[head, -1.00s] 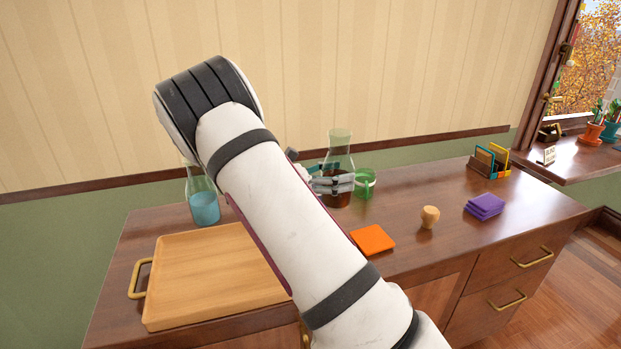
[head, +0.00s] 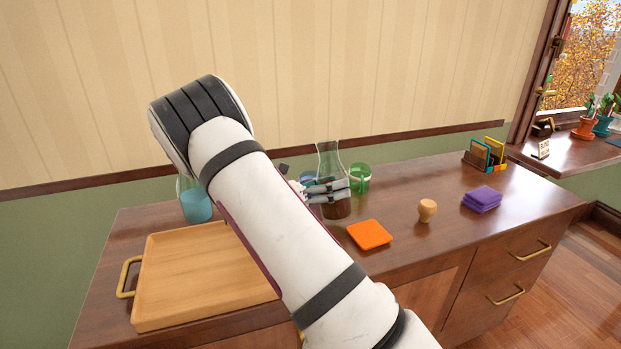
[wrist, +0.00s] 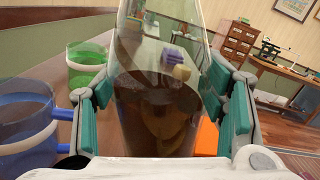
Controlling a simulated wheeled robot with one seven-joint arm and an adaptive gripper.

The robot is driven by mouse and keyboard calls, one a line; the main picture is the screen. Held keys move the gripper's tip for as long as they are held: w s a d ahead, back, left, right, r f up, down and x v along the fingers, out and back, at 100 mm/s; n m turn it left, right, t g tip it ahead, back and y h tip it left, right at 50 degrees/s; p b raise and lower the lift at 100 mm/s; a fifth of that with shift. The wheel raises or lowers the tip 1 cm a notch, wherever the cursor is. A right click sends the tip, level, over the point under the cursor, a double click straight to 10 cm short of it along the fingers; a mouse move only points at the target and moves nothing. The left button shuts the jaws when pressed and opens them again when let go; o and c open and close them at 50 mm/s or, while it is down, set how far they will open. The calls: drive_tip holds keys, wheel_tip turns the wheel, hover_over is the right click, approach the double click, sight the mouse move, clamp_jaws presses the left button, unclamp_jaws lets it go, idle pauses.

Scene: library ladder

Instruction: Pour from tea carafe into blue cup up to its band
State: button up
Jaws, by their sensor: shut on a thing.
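The tea carafe (head: 330,160) is a clear flask with dark brown tea in its lower part. My gripper (head: 328,190) is shut on the tea carafe, which looks upright. In the wrist view the carafe (wrist: 160,110) stands between the green-padded fingers. I cannot tell whether its base touches the desk. The blue cup (wrist: 28,120) is at the left edge of the wrist view, close beside the left finger. In the head view the blue cup (head: 307,177) shows only in part behind my gripper.
A green cup (head: 360,178) stands right of the carafe. A flask of blue liquid (head: 195,205) is partly behind my arm. A wooden tray (head: 190,285), orange coaster (head: 369,234), wooden knob (head: 427,210) and purple stack (head: 482,199) lie on the desk. The right front is clear.

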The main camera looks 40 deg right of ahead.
drive_tip(key=shift+w+n+t+h, duration=0.2)
drive_tip(key=shift+n+t+h, duration=0.15)
drive_tip(key=shift+n, duration=0.95)
drive_tip(key=shift+w+r+n+h, duration=0.2)
drive_tip(key=shift+r+n, duration=0.45)
drive_tip(key=shift+n, duration=0.45)
drive_tip(key=shift+s+f+n+h, duration=0.25)
drive_tip(key=shift+s+n+h, duration=0.1)
drive_tip(key=shift+n, duration=0.55)
drive_tip(key=shift+s+r+n+t+p, duration=0.1)
drive_tip(key=shift+r+n+t+p, duration=0.1)
drive_tip(key=shift+n+t+p, duration=0.25)
drive_tip(key=shift+s+r+n+t+h+p, duration=0.25)
drive_tip(key=shift+r+n+p, duration=0.1)
drive_tip(key=shift+n, duration=0.5)
drive_tip(key=shift+s+r+n+t+h+p, duration=0.15)
drive_tip(key=shift+s+r+n+p, duration=0.15)
drive_tip(key=shift+n, duration=0.5)
drive_tip(key=shift+s+f+n+t, duration=0.1)
drive_tip(key=shift+f+n+t, duration=0.2)
drive_tip(key=shift+n, duration=0.8)
drive_tip(key=shift+w+r+n+t+p, duration=0.1)
drive_tip(key=shift+w+n+t+p, duration=0.4)
drive_tip(key=shift+n, duration=0.7)
